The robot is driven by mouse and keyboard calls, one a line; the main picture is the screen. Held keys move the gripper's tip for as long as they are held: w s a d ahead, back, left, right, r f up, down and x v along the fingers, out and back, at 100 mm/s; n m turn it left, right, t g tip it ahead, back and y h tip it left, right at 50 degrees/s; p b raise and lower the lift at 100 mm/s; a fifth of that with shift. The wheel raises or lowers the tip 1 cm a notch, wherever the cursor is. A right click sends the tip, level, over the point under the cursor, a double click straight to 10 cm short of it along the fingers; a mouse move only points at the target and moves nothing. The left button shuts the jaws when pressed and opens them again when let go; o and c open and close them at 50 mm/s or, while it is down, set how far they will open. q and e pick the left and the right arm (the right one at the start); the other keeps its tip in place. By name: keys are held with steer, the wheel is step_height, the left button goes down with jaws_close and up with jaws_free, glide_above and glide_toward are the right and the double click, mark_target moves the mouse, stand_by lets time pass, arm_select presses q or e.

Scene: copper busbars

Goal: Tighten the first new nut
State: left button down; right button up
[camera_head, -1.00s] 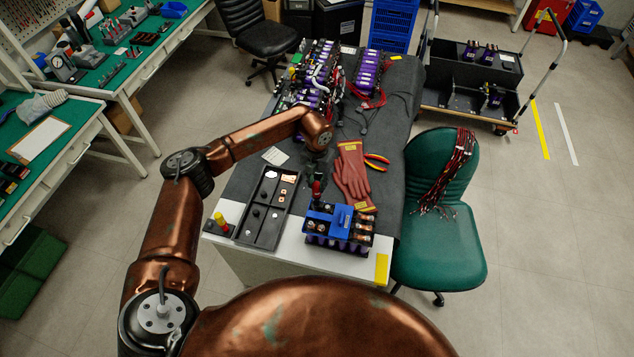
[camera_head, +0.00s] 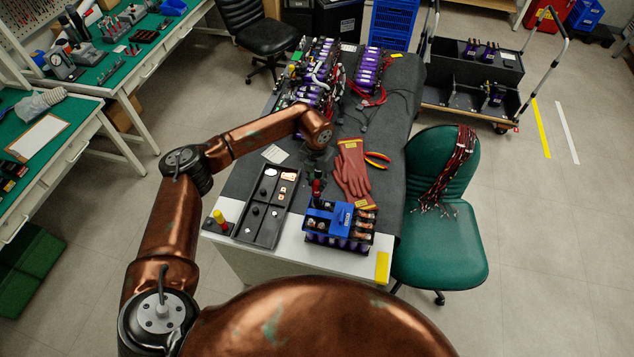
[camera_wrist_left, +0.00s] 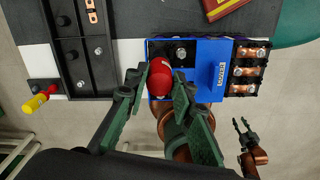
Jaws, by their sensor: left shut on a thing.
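My left gripper (camera_head: 317,172) is shut on a red-handled tool (camera_head: 317,187), upright over the left part of the battery module (camera_head: 340,241). The left wrist view shows the red handle (camera_wrist_left: 160,78) between the green finger pads, at the left end of the blue cover (camera_wrist_left: 212,72). The tool's lower end and whatever is under it are hidden. One nut (camera_wrist_left: 181,53) shows in an opening of the cover. Copper busbars with nuts (camera_wrist_left: 246,71) lie bare on the module's right part. My right gripper (camera_wrist_left: 241,127) shows small at lower right, its fingers apart and empty.
A black parts tray (camera_head: 266,205) with small parts stands left of the module. A yellow-handled tool (camera_head: 219,217) lies beyond its left edge. Red gloves (camera_head: 352,172) and pliers (camera_head: 377,159) lie behind the module. A green chair (camera_head: 440,240) stands close on the right.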

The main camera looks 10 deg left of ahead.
arm_select(q)
steer(key=m+b, duration=0.1)
steer(key=m, duration=0.1)
steer(key=m+b, duration=0.1)
steer(key=m, duration=0.1)
steer(key=shift+f+b, duration=0.3)
steer(key=shift+b, duration=0.1)
steer(key=shift+m, duration=0.6)
steer(key=shift+r, duration=0.25)
steer(key=m+b, duration=0.1)
steer(key=m, duration=0.1)
steer(key=m+b, duration=0.2)
steer(key=shift+f+m+b, duration=0.3)
steer(key=shift+f, duration=0.1)
steer(key=shift+d+r+m+b, duration=0.1)
steer(key=shift+m+b, duration=0.25)
steer(key=shift+m, duration=0.55)
steer(key=shift+r, duration=0.15)
